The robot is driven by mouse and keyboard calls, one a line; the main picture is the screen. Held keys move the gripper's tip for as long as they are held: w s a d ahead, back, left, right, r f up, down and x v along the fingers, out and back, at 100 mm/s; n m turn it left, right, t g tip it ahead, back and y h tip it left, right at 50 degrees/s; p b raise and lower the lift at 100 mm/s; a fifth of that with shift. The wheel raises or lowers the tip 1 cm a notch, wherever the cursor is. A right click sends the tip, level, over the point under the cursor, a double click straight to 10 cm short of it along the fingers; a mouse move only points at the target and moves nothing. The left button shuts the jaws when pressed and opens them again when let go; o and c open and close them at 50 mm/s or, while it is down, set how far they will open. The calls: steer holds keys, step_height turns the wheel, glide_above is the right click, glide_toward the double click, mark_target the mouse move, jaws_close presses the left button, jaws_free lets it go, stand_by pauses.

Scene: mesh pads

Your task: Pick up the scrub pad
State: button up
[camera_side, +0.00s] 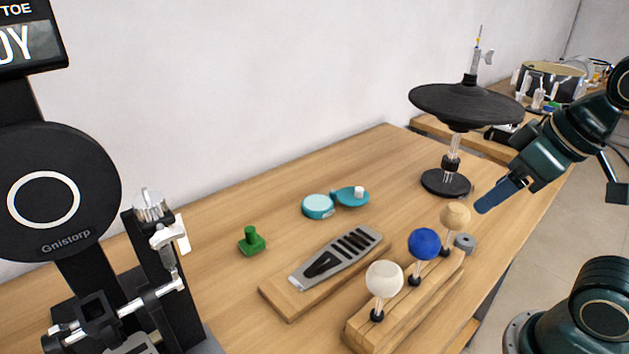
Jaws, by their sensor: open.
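No thing here is plainly a scrub pad. The closest is a small green piece (251,241) with a flat base and a knob on top, standing on the wooden table left of centre; I cannot tell for sure that it is the pad. My gripper (487,205) is at the right, in the air near the table's right edge, far from the green piece. Its blue fingers point down and left. They overlap from this side, so the gap between them is hidden. Nothing shows in the gripper, and it is open.
A grey pedal plate (338,256) lies on a wooden board. Right of it, white (384,279), blue (422,244) and tan (455,217) balls stand on a wooden block. A teal tin (318,207) lies behind. A black cymbal stand (462,104) and a black drum pad (60,190) stand tall.

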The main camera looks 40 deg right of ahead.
steer(key=w+a+r+n+g+y, duration=0.1)
steer(key=w+a+r+n, duration=0.15)
steer(key=w, duration=0.35)
steer(key=w+a+r+n, duration=0.2)
steer(key=w+r, duration=0.1)
steer(key=w, duration=0.2)
steer(key=n+g+y, duration=0.4)
steer(key=n+g, duration=0.1)
steer(key=n, duration=0.9)
glide_above(249, 228)
steer(key=d, duration=0.4)
step_height(249, 228, down, 18)
steer(key=shift+d+r, duration=0.2)
steer(key=shift+r, duration=0.05)
steer(key=shift+m, duration=0.25)
steer(key=shift+h, duration=0.3)
steer(key=shift+x, duration=4.3)
steer(key=shift+w, duration=0.2)
